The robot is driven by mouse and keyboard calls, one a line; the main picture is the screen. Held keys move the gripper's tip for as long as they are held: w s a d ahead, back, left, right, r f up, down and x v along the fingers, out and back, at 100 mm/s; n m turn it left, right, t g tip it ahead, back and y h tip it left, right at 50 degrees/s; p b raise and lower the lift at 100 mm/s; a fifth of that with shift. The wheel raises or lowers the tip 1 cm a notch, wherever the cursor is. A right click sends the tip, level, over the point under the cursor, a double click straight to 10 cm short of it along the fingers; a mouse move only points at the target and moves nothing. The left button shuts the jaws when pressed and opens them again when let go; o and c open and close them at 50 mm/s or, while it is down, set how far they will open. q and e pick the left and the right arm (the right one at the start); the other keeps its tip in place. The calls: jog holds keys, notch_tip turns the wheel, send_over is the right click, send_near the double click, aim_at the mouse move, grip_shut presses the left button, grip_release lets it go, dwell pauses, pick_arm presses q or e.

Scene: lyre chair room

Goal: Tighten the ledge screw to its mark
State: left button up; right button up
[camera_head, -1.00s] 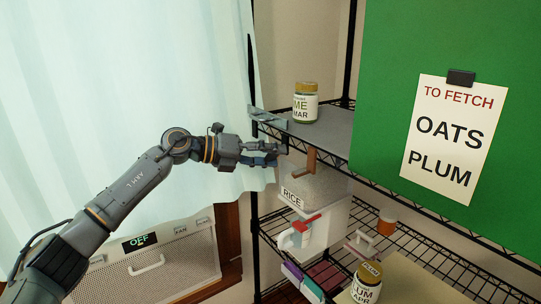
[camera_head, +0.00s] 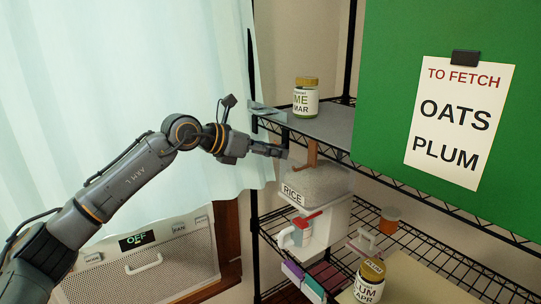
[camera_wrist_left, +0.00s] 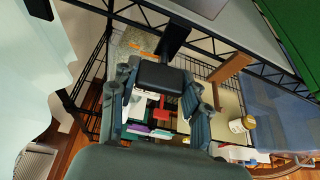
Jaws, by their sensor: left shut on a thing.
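My left gripper (camera_head: 282,152) is at the front left corner of the upper shelf, just under its edge. In the left wrist view, its fingers (camera_wrist_left: 165,90) are shut around a dark block-like screw head (camera_wrist_left: 163,76). A dark shank (camera_wrist_left: 174,40) runs from it up toward the grey ledge (camera_wrist_left: 205,6). An orange strip (camera_wrist_left: 140,51) shows behind the screw head; I cannot tell whether it is the mark. In the head view the fingers mostly hide the screw. My right gripper is not in view.
A brown bracket (camera_head: 312,153) hangs under the upper shelf (camera_head: 330,128), close right of the gripper. A rice bin (camera_head: 322,183) stands just below. A jar (camera_head: 306,97) stands on the shelf. A green board (camera_head: 440,50) blocks the right; a curtain (camera_head: 120,70) hangs left.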

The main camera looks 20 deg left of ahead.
pick_arm(q)
jog(key=shift+f+m+y, duration=0.1)
jog(key=shift+m+y, duration=0.2)
dwell(0.4)
jog(key=o, duration=1.2)
jog(key=shift+c, duration=0.2)
jog(key=v, duration=1.2)
jog(key=shift+f, duration=0.15)
